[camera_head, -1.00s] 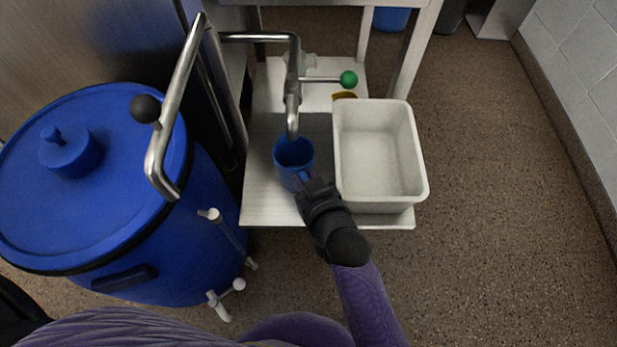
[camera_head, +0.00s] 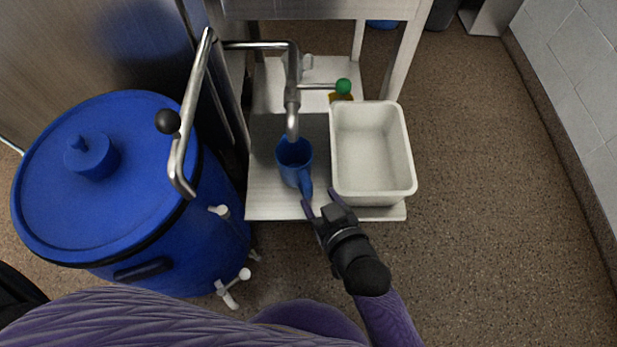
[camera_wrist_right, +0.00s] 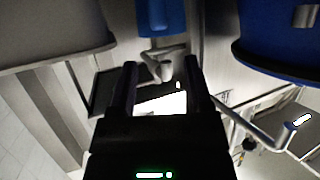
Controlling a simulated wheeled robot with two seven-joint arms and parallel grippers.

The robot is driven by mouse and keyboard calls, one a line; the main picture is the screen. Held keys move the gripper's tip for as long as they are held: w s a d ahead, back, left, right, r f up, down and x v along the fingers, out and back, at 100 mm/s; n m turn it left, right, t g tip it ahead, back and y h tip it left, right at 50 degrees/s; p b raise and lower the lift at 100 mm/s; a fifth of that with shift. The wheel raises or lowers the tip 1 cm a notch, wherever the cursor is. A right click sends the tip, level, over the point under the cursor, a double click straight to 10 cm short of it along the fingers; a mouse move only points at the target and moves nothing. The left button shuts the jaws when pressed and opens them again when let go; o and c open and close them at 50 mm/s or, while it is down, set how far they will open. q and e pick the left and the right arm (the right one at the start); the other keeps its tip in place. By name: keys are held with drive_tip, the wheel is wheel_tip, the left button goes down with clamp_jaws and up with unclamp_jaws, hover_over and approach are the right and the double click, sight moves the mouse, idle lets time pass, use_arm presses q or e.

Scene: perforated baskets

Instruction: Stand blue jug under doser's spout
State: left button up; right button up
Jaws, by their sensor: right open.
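The blue jug (camera_head: 291,172) stands upright on the low metal shelf, its handle pointing toward me. The doser's metal spout (camera_head: 292,122) comes down over the jug, its lower end appearing over the far part of the jug's mouth. The exact height gap cannot be told. My right gripper (camera_head: 321,199) is open and empty, just in front of the jug and to the right of its handle, apart from the jug's body. In the right wrist view, the blue jug (camera_wrist_right: 156,18) shows at the top, beyond the open fingers. My left gripper is out of view.
A white bin (camera_head: 372,193) stands on the shelf (camera_head: 262,205) close to the right of the jug. A green-knobbed lever (camera_head: 343,87) sticks out from the doser. A large blue barrel (camera_head: 60,220) with taps stands at left. The floor at right is clear.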

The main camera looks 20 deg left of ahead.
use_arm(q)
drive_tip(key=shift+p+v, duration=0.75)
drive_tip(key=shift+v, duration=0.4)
use_arm(e)
drive_tip(key=v, duration=0.4)
drive_tip(key=shift+s+r, duration=0.1)
drive_tip(key=shift+s, duration=0.05)
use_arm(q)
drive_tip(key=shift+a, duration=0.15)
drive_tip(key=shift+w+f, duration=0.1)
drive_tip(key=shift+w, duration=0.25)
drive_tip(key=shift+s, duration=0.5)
